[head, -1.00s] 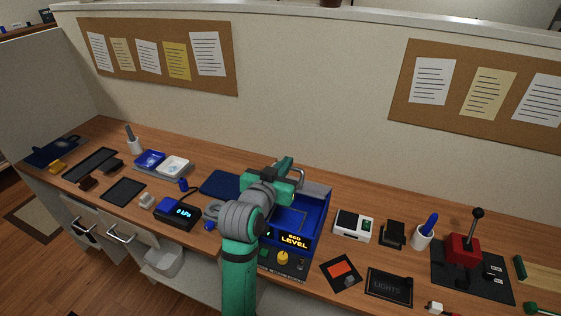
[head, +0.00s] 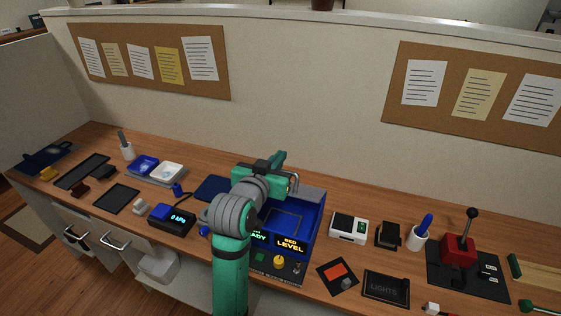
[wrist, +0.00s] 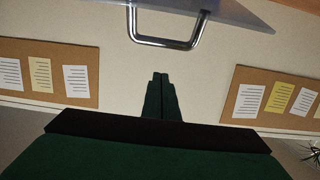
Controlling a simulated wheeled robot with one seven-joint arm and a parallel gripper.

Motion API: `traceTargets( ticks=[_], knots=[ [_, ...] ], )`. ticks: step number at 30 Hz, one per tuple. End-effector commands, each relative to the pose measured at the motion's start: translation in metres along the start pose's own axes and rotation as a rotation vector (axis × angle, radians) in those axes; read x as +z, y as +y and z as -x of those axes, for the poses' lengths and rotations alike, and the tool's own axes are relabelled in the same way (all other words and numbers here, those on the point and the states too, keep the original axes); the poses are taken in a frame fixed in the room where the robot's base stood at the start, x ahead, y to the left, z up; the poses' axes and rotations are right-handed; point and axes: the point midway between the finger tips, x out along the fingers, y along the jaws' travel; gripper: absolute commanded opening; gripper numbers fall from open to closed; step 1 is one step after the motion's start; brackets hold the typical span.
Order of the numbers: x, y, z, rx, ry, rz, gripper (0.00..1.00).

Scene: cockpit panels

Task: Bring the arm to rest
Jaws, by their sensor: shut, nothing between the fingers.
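My arm reaches up from the bottom of the head view over the blue machine (head: 309,226) with the lit BED LEVEL display. My gripper (head: 281,157) is raised above the back of this machine and points toward the wall. In the wrist view the two dark green fingers (wrist: 160,78) are shut together with nothing between them. A metal handle (wrist: 166,43) on a grey panel shows beyond the fingertips in the wrist view. I cannot tell how far the handle is from them. My arm hides part of the machine.
The wooden desk carries a pressure readout box (head: 172,219), a white device (head: 348,227), a cup with a blue item (head: 418,239) and a red lever unit (head: 458,249). Pinboards (head: 155,55) hang on the wall behind. The space above the desk is mostly free.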

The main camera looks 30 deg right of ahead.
Motion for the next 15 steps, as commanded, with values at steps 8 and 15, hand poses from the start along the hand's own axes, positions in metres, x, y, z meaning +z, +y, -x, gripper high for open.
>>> traceTargets(
  ticks=[8, 15],
  knots=[
    [0.006, -0.001, 0.05, -0.002, 0.002, 0.0, 0.0],
    [0.01, 0.0, 0.076, -0.001, 0.002, -0.001, 0.0]
  ],
)
